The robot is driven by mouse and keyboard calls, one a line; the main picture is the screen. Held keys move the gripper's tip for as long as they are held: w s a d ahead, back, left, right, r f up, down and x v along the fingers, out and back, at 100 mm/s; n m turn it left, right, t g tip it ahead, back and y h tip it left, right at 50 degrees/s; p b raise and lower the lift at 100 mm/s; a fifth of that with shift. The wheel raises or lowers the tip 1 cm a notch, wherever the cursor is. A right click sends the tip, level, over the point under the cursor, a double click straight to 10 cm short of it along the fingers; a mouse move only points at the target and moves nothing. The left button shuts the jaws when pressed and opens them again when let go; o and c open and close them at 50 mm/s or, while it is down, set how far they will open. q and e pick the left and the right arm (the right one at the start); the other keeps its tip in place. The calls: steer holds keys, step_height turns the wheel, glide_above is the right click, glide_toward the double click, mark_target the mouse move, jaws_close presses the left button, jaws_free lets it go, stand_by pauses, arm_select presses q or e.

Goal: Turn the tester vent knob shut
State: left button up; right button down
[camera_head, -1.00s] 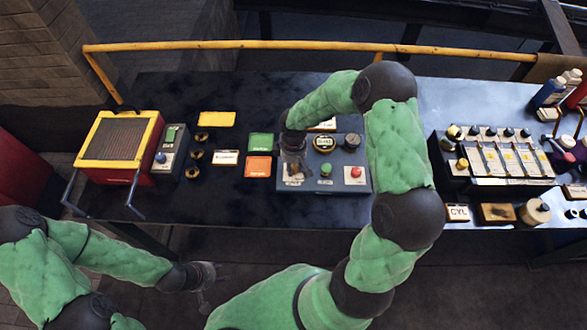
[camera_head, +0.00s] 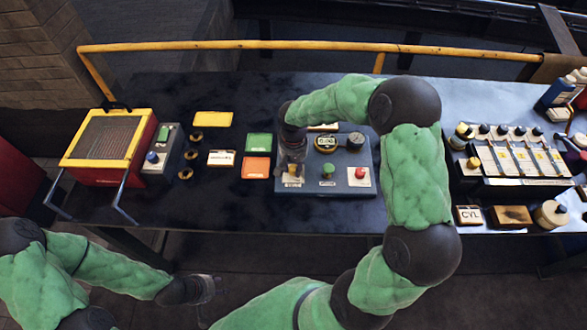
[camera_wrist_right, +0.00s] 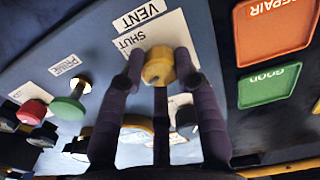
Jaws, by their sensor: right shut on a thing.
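The tester (camera_head: 326,187) is a blue-grey box on the dark bench, with a gauge, a green knob and a red knob on its top. The brass vent knob (camera_wrist_right: 158,66) shows in the right wrist view beside a white label reading VENT and SHUT. My right gripper (camera_wrist_right: 160,68) is shut on this knob, one finger on each side. In the head view my right gripper (camera_head: 291,172) is over the left part of the tester and hides most of the knob. My left gripper (camera_head: 212,288) is low at the left, away from the bench; its fingers are too dim to read.
Green (camera_head: 259,142) and orange (camera_head: 256,168) plates lie left of the tester. A red and yellow box (camera_head: 105,140) stands at the bench's left. A rack with several yellow-labelled parts (camera_head: 512,157) stands at the right. A yellow rail (camera_head: 240,45) runs behind.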

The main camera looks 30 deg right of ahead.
mark_target(293, 168)
steer(key=shift+f+m+b, duration=0.1)
steer(key=shift+m+b, duration=0.55)
steer(key=shift+m, duration=0.95)
steer(key=shift+s, duration=0.1)
steer(key=shift+a, duration=0.1)
steer(key=c, duration=0.9)
jaws_free()
step_height(293, 168, up, 12)
